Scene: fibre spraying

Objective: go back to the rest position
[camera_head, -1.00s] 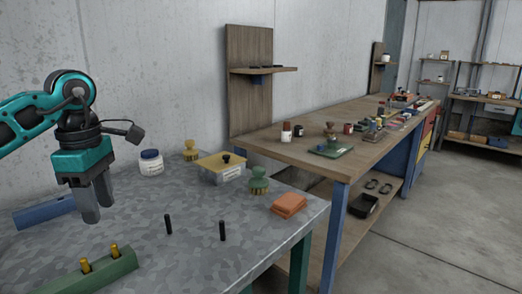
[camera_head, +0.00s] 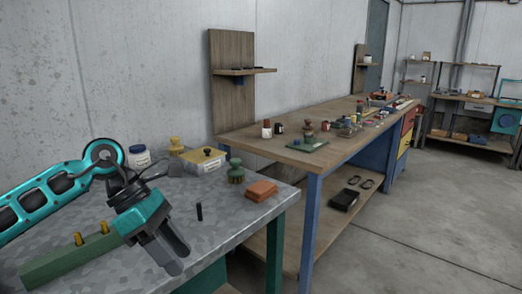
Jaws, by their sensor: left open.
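My left arm comes in from the left, and its teal and grey gripper (camera_head: 170,252) hangs tilted over the near part of the grey metal table (camera_head: 225,212). Its jaws are open and nothing shows between them. It is to the right of a green block (camera_head: 65,262) with two yellow pegs in it, and part of that block is behind the arm. A black peg (camera_head: 199,211) stands upright on the table to the right of the gripper. My right gripper is not in view.
At the table's back stand a white jar (camera_head: 139,158), a yellow-lidded box (camera_head: 204,160) and a green-handled brush (camera_head: 236,171). Orange cloths (camera_head: 261,190) lie near the right edge. A wooden workbench (camera_head: 330,156) stands beyond. The floor (camera_head: 430,220) at right is clear.

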